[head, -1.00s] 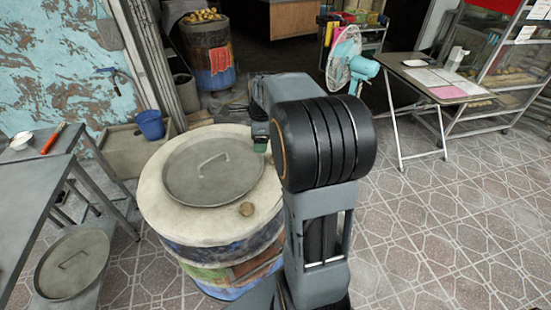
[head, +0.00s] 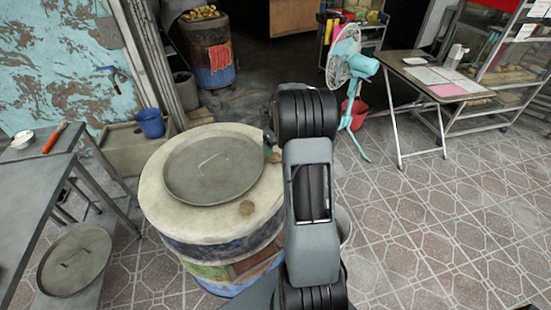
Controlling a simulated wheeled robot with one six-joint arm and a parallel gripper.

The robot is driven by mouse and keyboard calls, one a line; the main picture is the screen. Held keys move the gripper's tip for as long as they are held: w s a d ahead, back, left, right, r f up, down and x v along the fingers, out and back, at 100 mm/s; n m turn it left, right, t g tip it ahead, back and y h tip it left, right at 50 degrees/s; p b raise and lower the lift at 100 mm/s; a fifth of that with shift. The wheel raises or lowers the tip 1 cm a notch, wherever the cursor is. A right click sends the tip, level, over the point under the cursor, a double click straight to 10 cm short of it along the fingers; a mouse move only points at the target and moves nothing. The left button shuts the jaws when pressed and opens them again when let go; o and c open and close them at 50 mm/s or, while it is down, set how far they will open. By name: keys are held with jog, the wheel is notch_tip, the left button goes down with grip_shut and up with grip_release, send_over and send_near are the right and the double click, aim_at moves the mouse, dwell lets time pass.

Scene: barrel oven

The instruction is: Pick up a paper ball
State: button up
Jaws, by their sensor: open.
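A small brownish round lump (head: 246,207), which looks like the paper ball, lies on the pale top of the barrel oven (head: 160,209), just off the front right edge of the round metal lid (head: 213,165). My gripper (head: 269,148) shows only as a small dark piece at the right of the lid, beyond the lump. My arm hides most of it, and its fingertips are not clear. A small brownish patch (head: 276,157) shows beside it; I cannot tell what it is. The lump is apart from my gripper.
A grey table (head: 30,185) stands at left, with another lid (head: 75,260) below it. A blue bucket (head: 150,123) stands behind the oven. A turquoise fan (head: 347,55), red bucket (head: 355,113) and folding table (head: 425,75) stand at right. The tiled floor at right is clear.

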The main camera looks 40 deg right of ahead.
aim_at(276, 154)
jog(key=shift+w+f+p, duration=0.15)
jog(key=shift+f+p, duration=0.1)
jog(key=shift+f, duration=1.15)
jog(key=shift+w+f+p, duration=0.1)
jog(key=shift+f+p, duration=0.15)
jog(key=shift+f, duration=1.15)
jog(key=c, duration=1)
